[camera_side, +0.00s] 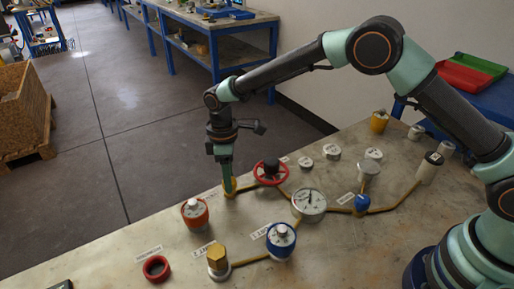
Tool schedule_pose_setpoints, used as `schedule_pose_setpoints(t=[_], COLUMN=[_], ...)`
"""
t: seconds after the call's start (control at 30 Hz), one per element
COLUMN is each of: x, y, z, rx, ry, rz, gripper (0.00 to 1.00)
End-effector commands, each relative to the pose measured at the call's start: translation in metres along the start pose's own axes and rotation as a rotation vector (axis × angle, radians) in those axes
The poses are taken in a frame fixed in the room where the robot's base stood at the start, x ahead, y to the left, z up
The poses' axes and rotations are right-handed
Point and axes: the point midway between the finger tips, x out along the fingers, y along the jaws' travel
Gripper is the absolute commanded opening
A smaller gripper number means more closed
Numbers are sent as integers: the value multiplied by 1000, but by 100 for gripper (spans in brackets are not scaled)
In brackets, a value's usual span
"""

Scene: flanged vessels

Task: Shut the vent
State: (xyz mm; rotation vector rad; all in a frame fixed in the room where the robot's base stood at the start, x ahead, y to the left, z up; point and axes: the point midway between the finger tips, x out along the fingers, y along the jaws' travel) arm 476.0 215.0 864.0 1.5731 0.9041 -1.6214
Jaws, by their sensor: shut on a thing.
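My gripper (227,178) points straight down at the left end of a brass-coloured pipe run on the bench. It is shut on a small yellow fitting (231,188) there, and its fingers hide part of it. A red handwheel (270,172) with a dark centre stands just right of the gripper, apart from it. A pipe runs from the yellow fitting toward the handwheel. The small labels are too blurred to read, so I cannot tell which part is marked as the vent.
A round gauge (309,203), a blue valve (362,203), an orange-collared vessel (195,213), a blue-collared vessel (281,240) and a brass hex-topped post (217,260) stand close around. A red ring (156,268) lies at the front left. The bench's left edge is near the gripper.

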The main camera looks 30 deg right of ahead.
Motion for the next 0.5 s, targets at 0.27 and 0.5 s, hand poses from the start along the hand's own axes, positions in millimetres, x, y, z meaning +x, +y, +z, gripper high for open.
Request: schedule_pose_setpoints(t=[0.27,0.5], x=[2,2], y=[2,2], z=[4,4], rx=[-71,-85], ry=[-9,-9], rz=[-7,-7], gripper=[0,0])
